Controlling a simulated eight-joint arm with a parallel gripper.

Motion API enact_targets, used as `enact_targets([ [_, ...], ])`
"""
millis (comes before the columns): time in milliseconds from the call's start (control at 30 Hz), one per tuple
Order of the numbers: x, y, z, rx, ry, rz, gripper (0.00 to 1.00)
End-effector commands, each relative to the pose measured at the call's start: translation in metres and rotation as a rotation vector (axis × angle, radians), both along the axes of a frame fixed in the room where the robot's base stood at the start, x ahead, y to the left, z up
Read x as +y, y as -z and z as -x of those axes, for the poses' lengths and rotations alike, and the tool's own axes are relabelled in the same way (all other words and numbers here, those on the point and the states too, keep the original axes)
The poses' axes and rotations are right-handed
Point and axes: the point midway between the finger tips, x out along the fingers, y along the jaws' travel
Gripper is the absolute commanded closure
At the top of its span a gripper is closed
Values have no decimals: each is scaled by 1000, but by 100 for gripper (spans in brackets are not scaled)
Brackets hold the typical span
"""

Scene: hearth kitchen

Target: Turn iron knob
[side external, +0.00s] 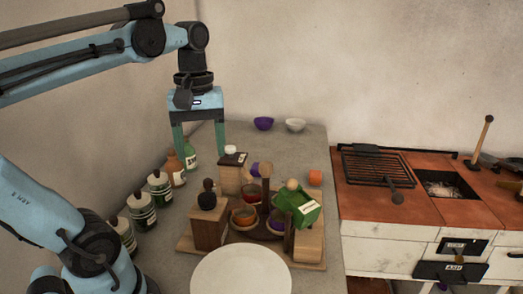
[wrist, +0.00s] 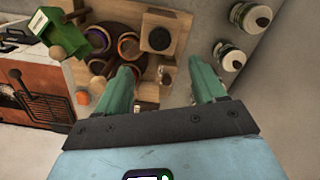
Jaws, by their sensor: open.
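My gripper (side external: 199,152) is open and empty, pointing down above the back left of the grey counter. Its two green fingers also show in the wrist view (wrist: 159,70), spread apart. A dark round knob (side external: 397,197) sits at the front of the stove's grill, well to the right of my gripper; a dark round end shows by the grill in the wrist view (wrist: 80,127). A small brownish knob (side external: 459,259) is on the dark stove door. I cannot tell which one is the iron knob. My gripper touches neither.
The brick-topped stove (side external: 429,213) stands right of the counter. A wooden rack (side external: 205,237) holds bowls, blocks and a green box (side external: 297,206). Several bottles (side external: 159,189) line the left wall. A white plate (side external: 240,272) is in front. A purple bowl (side external: 263,124) and white bowl (side external: 295,125) sit behind.

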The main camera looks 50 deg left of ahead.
Motion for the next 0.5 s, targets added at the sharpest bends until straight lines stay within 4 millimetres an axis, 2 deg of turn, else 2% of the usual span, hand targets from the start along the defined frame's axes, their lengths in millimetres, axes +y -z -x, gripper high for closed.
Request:
enact_targets([
  [500, 0, 77, 0, -3, 5, -1, 31],
])
